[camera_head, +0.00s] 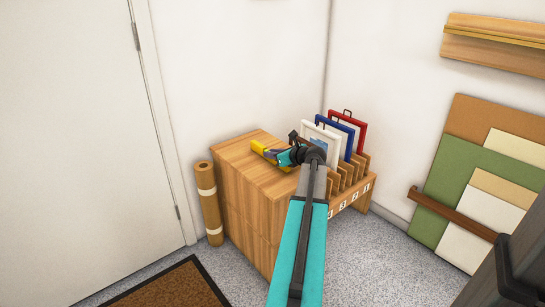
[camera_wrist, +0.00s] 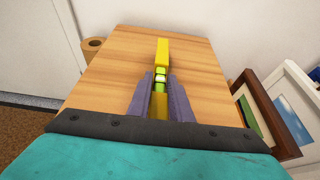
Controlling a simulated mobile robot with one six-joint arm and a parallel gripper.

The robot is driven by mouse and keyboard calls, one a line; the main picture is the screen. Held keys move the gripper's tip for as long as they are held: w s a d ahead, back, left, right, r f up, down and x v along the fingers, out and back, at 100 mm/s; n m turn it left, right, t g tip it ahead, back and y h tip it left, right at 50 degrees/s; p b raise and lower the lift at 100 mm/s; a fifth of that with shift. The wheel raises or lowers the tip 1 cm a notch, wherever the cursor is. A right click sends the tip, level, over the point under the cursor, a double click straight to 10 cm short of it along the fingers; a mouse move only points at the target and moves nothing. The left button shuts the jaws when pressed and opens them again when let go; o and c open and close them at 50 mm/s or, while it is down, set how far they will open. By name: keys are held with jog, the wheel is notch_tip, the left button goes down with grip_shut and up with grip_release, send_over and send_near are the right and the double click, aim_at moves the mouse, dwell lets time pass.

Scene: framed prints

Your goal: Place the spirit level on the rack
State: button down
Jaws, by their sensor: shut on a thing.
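The spirit level (camera_head: 259,147) is yellow and lies at the back of the wooden cabinet top (camera_head: 236,150). In the wrist view the spirit level (camera_wrist: 162,50) points straight away from me, with green vials between the fingers. My gripper (camera_head: 275,154) is shut on it; the fingers also show in the wrist view (camera_wrist: 160,84). I cannot tell whether the level touches the top or is slightly above it. The slotted wooden rack (camera_head: 358,177) stands right of the gripper, with numbered labels along its front. My arm hides part of its left side.
The rack holds upright framed prints: white (camera_head: 318,137), blue (camera_head: 343,128) and red (camera_head: 361,128). A wooden wall shelf (camera_head: 495,45) is at upper right. Coloured boards (camera_head: 480,185) lean on the right wall behind a brown rail. A brown roll (camera_head: 207,200) stands left of the cabinet.

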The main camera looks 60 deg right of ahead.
dwell(0.3)
jog(key=c, duration=1.6)
grip_release()
jog(key=shift+f, duration=0.1)
jog(key=shift+s+a+r, duration=0.15)
jog(key=shift+s+r, duration=0.25)
jog(key=shift+s, duration=0.1)
jog(key=p+v, duration=0.3)
jog(key=v, duration=0.8)
